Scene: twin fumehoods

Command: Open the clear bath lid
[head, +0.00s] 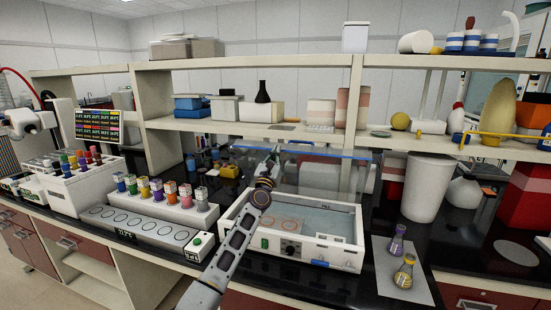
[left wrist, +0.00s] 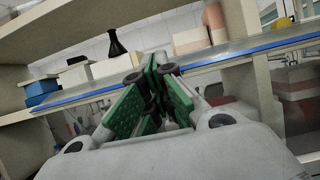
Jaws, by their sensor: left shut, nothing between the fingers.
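The bath (head: 340,254) is a white box with a shallow basin and front controls on the black bench. Its clear lid (head: 318,178) is raised and stands steeply at the back of the bath, with a blue top edge. In the left wrist view the lid's blue edge (left wrist: 232,56) crosses behind my fingertips. My left gripper (head: 271,157) is shut and empty, at the lid's upper left part. The green-padded fingers of my left gripper (left wrist: 152,76) are close together near that edge. I cannot tell whether they touch it. My right gripper is out of view.
A block with coloured tubes (head: 160,212) stands left of the bath. Two flasks stand on a grey mat (head: 381,267) to the right, near a white bin (head: 427,190). A loaded shelf (head: 250,128) runs behind the lid.

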